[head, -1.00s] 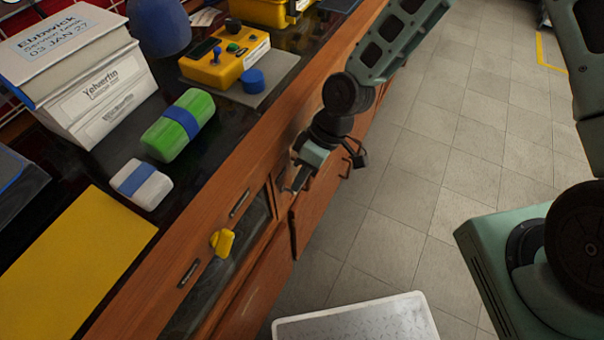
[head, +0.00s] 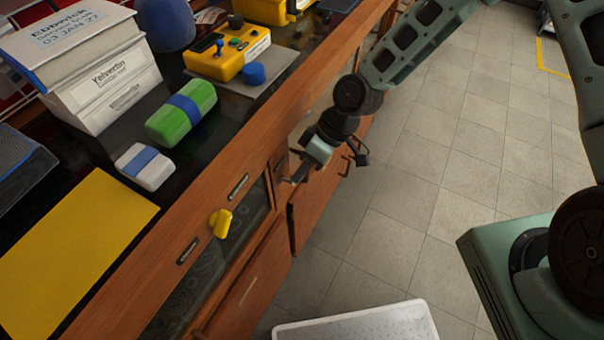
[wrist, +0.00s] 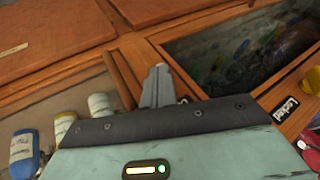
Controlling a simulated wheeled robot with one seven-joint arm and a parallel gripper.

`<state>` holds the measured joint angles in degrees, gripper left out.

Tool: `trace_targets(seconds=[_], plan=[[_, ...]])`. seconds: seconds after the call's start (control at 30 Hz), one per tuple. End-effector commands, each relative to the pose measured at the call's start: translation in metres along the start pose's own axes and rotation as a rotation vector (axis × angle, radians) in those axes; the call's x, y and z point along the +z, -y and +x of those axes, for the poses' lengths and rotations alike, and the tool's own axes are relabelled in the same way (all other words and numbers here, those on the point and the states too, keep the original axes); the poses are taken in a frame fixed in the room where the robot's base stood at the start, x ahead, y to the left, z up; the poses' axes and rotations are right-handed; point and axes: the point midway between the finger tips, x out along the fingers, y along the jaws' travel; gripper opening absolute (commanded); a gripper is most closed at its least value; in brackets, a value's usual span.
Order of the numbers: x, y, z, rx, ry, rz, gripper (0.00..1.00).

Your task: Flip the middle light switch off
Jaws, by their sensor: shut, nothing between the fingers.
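No light switch can be made out clearly in either view. I cannot tell whether the fingertips touch the wood. The knob also shows at the right edge of the wrist view (wrist: 312,79), near a black "Locked" label (wrist: 286,108).
On the bench lie a green block with a blue band (head: 182,112), a white block (head: 145,166), a yellow sheet (head: 70,250) and a yellow control box (head: 228,55). Bottles (wrist: 24,152) show low in the wrist view. The tiled floor (head: 440,180) right of the bench is largely open.

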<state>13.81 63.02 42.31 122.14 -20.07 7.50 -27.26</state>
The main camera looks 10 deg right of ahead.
Motion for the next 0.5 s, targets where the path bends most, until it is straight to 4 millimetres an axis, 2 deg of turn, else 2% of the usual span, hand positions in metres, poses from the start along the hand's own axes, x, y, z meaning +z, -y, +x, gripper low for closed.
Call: trace_targets(seconds=[0.17, 0.37, 0.5], plan=[[-0.001, -0.010, 0.004, -0.001, 0.000, 0.001, 0.00], [0.007, -0.015, 0.009, -0.006, -0.237, -0.109, 0.00], [0.011, -0.018, 0.014, -0.003, -0.329, -0.164, 0.00]])
